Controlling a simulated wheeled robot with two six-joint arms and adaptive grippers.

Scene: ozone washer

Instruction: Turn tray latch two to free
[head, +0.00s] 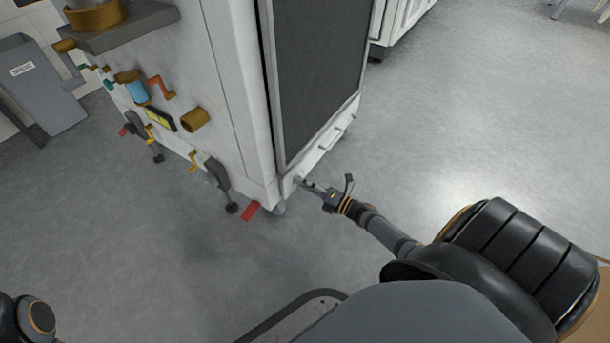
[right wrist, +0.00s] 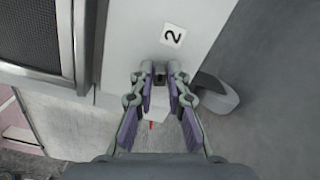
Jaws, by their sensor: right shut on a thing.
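The washer (head: 235,120) is a tall white cabinet with a dark mesh panel. My right gripper (head: 304,184) is at its low front corner, below the mesh panel. In the right wrist view, the right gripper (right wrist: 160,80) has its fingertips closed around a small dark piece, tray latch two (right wrist: 158,72), just below a white label marked 2 (right wrist: 173,35). The fingers hide most of the latch, so its turn angle cannot be told. My left gripper is out of view; only a piece of my left arm shows at the lower left.
The washer's left side carries brown knobs (head: 195,119), a blue cylinder (head: 138,92), a yellow-edged panel (head: 161,119) and black levers (head: 217,175). A red tag (head: 250,211) is near the floor. A grey bin (head: 40,85) stands far left. The floor to the right is clear.

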